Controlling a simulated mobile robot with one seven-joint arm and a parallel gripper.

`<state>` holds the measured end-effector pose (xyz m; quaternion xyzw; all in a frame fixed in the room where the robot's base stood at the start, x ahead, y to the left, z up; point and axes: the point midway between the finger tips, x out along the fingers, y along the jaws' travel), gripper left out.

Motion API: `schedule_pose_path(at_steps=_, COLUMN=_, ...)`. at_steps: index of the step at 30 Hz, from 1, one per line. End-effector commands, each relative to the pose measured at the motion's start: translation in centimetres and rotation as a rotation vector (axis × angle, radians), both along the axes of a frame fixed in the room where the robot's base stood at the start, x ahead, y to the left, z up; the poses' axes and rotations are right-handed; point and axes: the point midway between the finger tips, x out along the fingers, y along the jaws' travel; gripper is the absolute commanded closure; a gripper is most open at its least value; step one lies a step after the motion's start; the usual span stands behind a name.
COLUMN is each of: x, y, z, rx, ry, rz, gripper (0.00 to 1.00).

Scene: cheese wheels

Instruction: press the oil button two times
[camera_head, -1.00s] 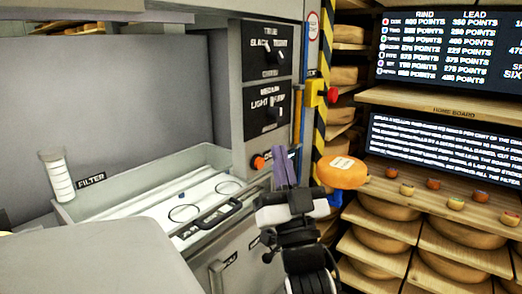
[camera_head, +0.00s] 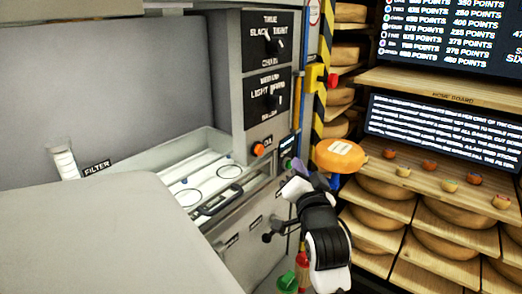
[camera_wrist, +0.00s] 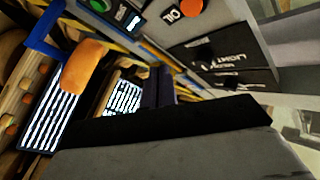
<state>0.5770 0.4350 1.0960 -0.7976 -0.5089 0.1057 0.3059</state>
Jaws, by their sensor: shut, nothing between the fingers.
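The oil button (camera_head: 258,149) is an orange-red round knob on the grey machine's front panel, beside a dark OIL label. It also shows at the top edge of the wrist view (camera_wrist: 190,6), partly cut off, with the OIL label (camera_wrist: 172,14) next to it. My gripper (camera_head: 296,164) is to the right of the button and a little lower in the head view, apart from it. Its purple fingers are foreshortened there. In the wrist view the dark fingers (camera_wrist: 158,86) are together and empty, with the button above and to their right.
A small screen (camera_wrist: 127,15) and a green button (camera_wrist: 98,4) sit beside the oil button. Two dial panels (camera_head: 268,97) are above it. A red button on a yellow box (camera_head: 317,77), an orange cheese (camera_head: 338,154) and cheese shelves (camera_head: 400,215) stand to the right.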

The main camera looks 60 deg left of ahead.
Motion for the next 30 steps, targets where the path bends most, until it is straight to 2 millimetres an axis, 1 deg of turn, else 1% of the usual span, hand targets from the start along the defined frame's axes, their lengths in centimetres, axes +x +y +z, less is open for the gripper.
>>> schedule_pose_path(at_steps=9, x=-1.5, y=4.4, z=0.1, rx=0.000, ry=-0.004, rz=0.003, gripper=1.00)
schedule_pose_path(at_steps=15, x=-2.1, y=6.4, z=0.1, rx=0.000, ry=-0.001, rz=0.002, gripper=1.00)
schedule_pose_path(at_steps=21, x=-2.3, y=7.1, z=0.1, rx=0.000, ry=-0.002, rz=0.000, gripper=1.00)
schedule_pose_path(at_steps=30, x=-2.3, y=7.2, z=0.0, rx=0.000, ry=-0.002, rz=0.000, gripper=1.00)
